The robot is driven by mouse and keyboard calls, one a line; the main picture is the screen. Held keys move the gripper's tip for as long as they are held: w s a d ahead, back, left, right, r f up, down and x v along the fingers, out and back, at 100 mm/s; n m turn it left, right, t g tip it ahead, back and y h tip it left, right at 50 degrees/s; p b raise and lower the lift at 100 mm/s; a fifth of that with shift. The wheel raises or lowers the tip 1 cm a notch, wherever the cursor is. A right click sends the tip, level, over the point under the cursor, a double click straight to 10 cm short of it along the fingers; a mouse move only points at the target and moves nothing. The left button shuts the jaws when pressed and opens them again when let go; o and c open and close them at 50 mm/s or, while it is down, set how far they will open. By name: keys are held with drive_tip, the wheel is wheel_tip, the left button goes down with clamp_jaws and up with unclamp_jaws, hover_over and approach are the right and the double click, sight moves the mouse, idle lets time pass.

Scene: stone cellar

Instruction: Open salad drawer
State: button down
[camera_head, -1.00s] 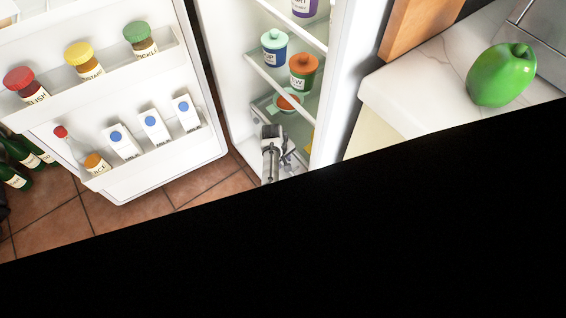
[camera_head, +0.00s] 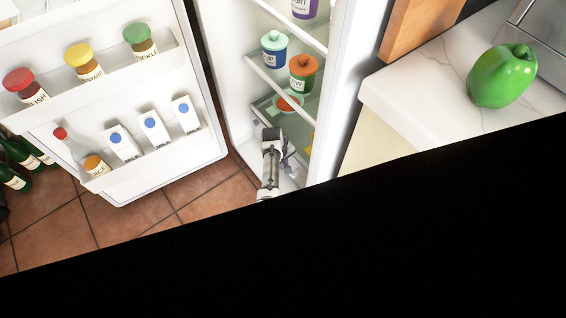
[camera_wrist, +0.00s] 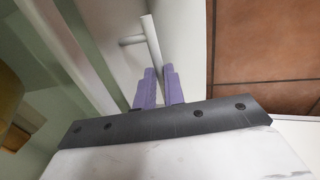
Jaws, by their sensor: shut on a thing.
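The salad drawer shows in the wrist view as a pale front (camera_wrist: 180,40) with a light bar handle (camera_wrist: 152,36) standing off it on a short post. The purple fingers of my gripper (camera_wrist: 158,92) are shut on the lower part of this handle. In the head view my gripper (camera_head: 270,134) is low inside the open fridge (camera_head: 222,65), below the shelves. It hides most of the drawer there, so I cannot tell how far the drawer is out.
The fridge door (camera_head: 205,150) stands open at left with jars, a bottle and cartons. A counter (camera_head: 420,90) with a green pepper (camera_head: 502,76) is at right.

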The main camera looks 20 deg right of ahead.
drive_tip(key=s+a+p, duration=0.4)
drive_tip(key=a, duration=0.6)
drive_tip(key=s+a+p, duration=0.4)
drive_tip(key=a, duration=0.5)
drive_tip(key=shift+a, duration=0.35)
drive_tip(key=c, duration=1.5)
unclamp_jaws()
drive_tip(key=r+p, duration=0.1)
drive_tip(key=r, duration=0.3)
drive_tip(key=a+r, duration=0.1)
drive_tip(key=r, duration=0.4)
drive_tip(key=s+a+r+p, duration=0.1)
drive_tip(key=r, duration=0.3)
drive_tip(key=shift+a+r+p, duration=0.25)
drive_tip(key=shift+r+p, duration=0.05)
